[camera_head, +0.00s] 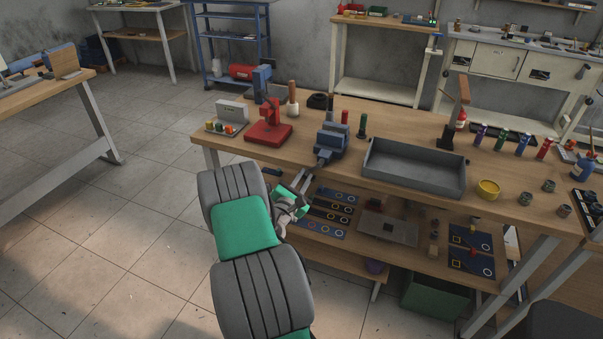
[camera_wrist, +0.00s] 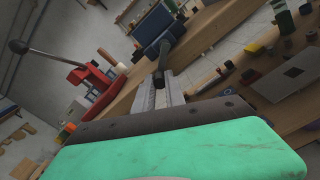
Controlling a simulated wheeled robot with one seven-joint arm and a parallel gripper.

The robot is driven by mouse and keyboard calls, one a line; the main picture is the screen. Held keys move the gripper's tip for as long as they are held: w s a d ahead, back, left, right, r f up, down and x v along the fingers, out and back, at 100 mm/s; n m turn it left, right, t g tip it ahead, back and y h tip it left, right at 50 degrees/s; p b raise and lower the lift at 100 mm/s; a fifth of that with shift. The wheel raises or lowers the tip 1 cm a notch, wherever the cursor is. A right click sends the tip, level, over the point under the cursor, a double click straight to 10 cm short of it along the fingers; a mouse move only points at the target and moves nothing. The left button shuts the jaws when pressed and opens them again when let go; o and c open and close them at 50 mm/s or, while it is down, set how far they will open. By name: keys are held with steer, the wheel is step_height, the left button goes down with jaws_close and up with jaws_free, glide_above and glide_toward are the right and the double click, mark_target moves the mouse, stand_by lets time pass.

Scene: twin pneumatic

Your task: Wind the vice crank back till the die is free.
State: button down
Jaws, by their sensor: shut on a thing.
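The blue-grey vice (camera_head: 331,140) stands at the front edge of the workbench, left of the grey tray. Its dark crank reaches out toward me, and its near end is small in the head view. In the wrist view the vice body (camera_wrist: 155,25) is at the top and the dark crank (camera_wrist: 162,62) runs down from it to between my fingers. My gripper (camera_head: 303,184) is in front of the bench edge, below the vice. In the wrist view my gripper (camera_wrist: 160,90) is shut on the crank's near end. I cannot make out the die between the jaws.
A red press (camera_head: 268,131) stands left of the vice; its lever shows in the wrist view. The lower shelf (camera_head: 335,255) holds dark boards with parts. Floor left of the bench is clear.

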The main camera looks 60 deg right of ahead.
steer(key=shift+s+d+f+n+p, duration=0.15)
steer(key=shift+s+n+p, duration=0.2)
steer(key=shift+n, duration=0.45)
steer(key=c, duration=1.6)
jaws_free()
steer(key=shift+o, duration=1.1)
steer(key=shift+w+f, duration=0.1)
steer(key=shift+a, duration=0.2)
steer(key=s+a+b, duration=0.1)
steer(key=a, duration=0.6)
steer(key=shift+a, duration=0.2)
steer(key=shift+s, duration=0.1)
